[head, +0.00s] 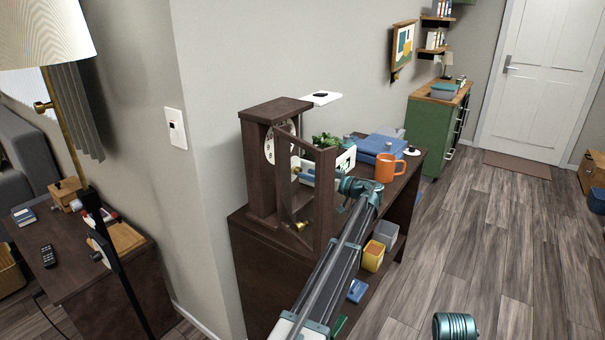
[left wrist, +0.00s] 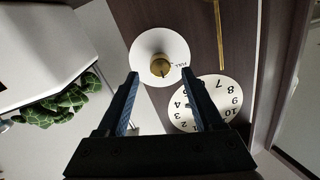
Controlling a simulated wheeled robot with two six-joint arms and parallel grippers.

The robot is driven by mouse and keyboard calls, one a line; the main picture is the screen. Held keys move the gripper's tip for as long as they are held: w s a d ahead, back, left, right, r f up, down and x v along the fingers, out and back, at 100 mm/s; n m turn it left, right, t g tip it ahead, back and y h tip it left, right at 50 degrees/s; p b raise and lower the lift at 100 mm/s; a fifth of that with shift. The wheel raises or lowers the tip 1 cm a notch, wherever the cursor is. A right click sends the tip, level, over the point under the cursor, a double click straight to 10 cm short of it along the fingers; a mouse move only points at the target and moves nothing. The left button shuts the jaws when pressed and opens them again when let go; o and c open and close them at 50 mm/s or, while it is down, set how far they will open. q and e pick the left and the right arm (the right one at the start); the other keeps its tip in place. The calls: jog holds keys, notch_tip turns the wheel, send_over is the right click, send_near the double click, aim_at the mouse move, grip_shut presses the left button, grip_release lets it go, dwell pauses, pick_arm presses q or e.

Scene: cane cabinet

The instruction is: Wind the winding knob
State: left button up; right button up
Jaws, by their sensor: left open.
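A brass winding knob (left wrist: 161,68) sits at the centre of a white disc (left wrist: 146,47) in the left wrist view. Next to it is the white clock face (left wrist: 226,90), partly covered by a finger. In the head view the dark wooden clock case (head: 262,185) stands on a cabinet with its glazed door (head: 327,190) swung open. My left gripper (head: 304,172) reaches in behind the door frame. In the left wrist view this gripper (left wrist: 160,80) is open and empty, with the knob ahead between its fingertips. No contact with the knob shows. My right gripper is not visible.
The open door frame stands close to my left wrist.

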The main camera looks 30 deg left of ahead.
pick_arm(q)
jog(key=shift+w+a, duration=0.1)
jog(key=shift+a, duration=1.6)
jog(key=shift+c, duration=0.2)
grip_shut()
